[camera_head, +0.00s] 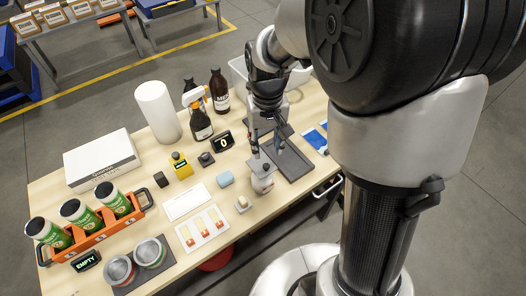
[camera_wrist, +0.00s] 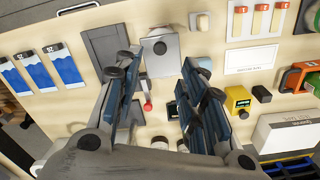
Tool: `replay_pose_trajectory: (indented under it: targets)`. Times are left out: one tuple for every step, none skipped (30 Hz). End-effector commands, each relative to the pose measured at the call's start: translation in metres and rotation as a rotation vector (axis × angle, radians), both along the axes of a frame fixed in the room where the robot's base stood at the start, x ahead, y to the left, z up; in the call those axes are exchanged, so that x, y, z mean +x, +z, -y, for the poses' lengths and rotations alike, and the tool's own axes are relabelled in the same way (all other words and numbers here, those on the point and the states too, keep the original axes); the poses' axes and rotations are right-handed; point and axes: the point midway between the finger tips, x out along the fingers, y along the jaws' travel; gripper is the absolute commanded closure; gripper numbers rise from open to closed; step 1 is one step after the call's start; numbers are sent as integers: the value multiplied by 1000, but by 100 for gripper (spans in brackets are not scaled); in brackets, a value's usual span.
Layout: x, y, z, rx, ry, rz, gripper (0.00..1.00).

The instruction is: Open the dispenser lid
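A small grey-white device, which looks like the dispenser (camera_head: 262,184), stands on the wooden table near the front edge. In the wrist view a grey square top with a dark round spot, apparently the same dispenser (camera_wrist: 168,62), lies just beyond my fingertips. I cannot tell its lid from its body or whether it is open. My gripper (camera_head: 265,148) points down above and close to it in the head view. In the wrist view my gripper (camera_wrist: 158,62) has its two fingers apart with nothing between them. Contact with the dispenser cannot be made out.
A dark tray (camera_head: 294,167) lies right of the dispenser, with blue packets (camera_head: 317,141) beyond. A pale blue block (camera_head: 225,179), a small knobbed block (camera_head: 243,204) and a card with strips (camera_head: 203,229) lie left. Bottles (camera_head: 219,92) stand behind.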

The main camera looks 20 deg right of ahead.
Motion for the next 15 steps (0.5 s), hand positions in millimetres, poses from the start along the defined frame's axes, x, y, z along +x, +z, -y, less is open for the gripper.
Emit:
replay_pose_trajectory:
  targets:
    - [-1, -15, 0, 0, 0, -6, 62]
    - [-1, -21, 0, 0, 0, -5, 62]
    - [-1, -29, 0, 0, 0, -5, 62]
    - [-1, -36, 0, 0, 0, -4, 62]
    - [-1, -42, 0, 0, 0, -5, 62]
    - [-1, -49, 0, 0, 0, -4, 62]
    - [-1, -54, 0, 0, 0, -4, 62]
    - [-1, -59, 0, 0, 0, -4, 62]
    - [-1, -65, 0, 0, 0, -2, 62]
    - [-1, -69, 0, 0, 0, -3, 62]
    - [-1, -72, 0, 0, 0, -2, 62]
    - [0, -76, 0, 0, 0, -1, 62]
    - [0, -79, 0, 0, 0, -1, 62]
    - [0, -80, 0, 0, 0, -1, 62]
    - [0, -82, 0, 0, 0, -1, 62]
